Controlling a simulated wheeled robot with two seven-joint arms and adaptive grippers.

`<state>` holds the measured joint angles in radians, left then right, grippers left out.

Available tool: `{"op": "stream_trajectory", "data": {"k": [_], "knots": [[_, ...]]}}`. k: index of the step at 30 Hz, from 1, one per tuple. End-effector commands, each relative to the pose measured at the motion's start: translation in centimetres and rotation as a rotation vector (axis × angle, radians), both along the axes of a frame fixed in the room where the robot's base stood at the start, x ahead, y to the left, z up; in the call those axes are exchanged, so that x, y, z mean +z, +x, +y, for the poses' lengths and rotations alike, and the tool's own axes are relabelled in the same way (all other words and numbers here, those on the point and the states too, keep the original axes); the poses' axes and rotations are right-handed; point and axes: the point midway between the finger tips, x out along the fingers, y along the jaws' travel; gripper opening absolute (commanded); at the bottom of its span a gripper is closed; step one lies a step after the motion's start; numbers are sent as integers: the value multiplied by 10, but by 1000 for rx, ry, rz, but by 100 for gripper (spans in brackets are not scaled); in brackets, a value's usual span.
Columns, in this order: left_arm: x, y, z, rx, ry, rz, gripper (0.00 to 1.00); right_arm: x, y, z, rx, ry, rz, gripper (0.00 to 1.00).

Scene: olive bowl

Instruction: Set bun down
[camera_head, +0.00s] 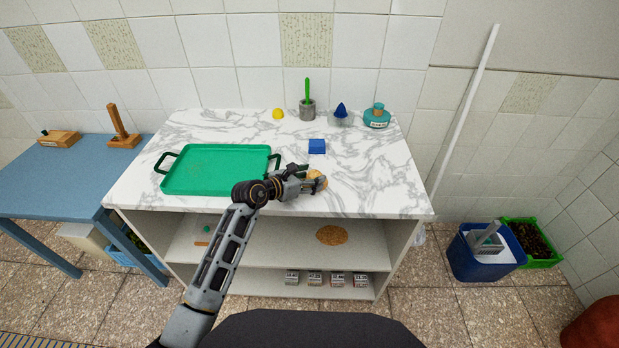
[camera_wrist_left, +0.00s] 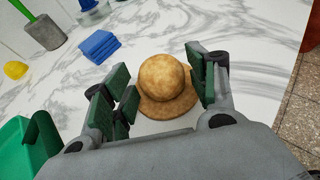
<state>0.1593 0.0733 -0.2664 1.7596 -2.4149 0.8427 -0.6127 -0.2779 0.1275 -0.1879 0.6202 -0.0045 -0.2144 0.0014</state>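The bun (camera_head: 318,179) is golden brown, at the front right of the marble tabletop. In the left wrist view it shows as a round bun (camera_wrist_left: 163,78) above a wider brown disc (camera_wrist_left: 168,108); I cannot tell whether the disc is part of it. I cannot tell whether the bun's underside touches the surface. My right gripper is in neither view.
A green tray (camera_head: 215,168) lies left of the gripper. A blue block (camera_head: 317,146) sits behind it. A yellow ball (camera_head: 278,113), a grey mortar (camera_head: 307,110), a blue-topped juicer (camera_head: 341,112) and a teal jar (camera_head: 377,117) stand along the back. Bare marble (camera_head: 375,180) lies to the right.

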Motion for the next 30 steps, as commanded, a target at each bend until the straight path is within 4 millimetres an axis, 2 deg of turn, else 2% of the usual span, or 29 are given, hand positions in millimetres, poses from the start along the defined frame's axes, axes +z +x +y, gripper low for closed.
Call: {"op": "stream_trajectory", "data": {"k": [7, 16, 30], "knots": [[0, 0, 0, 0, 1, 1, 69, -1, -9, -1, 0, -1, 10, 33], [4, 0, 1, 1, 0, 0, 69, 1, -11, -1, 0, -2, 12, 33], [18, -28, 28, 1, 2, 0, 69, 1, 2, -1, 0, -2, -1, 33]]}}
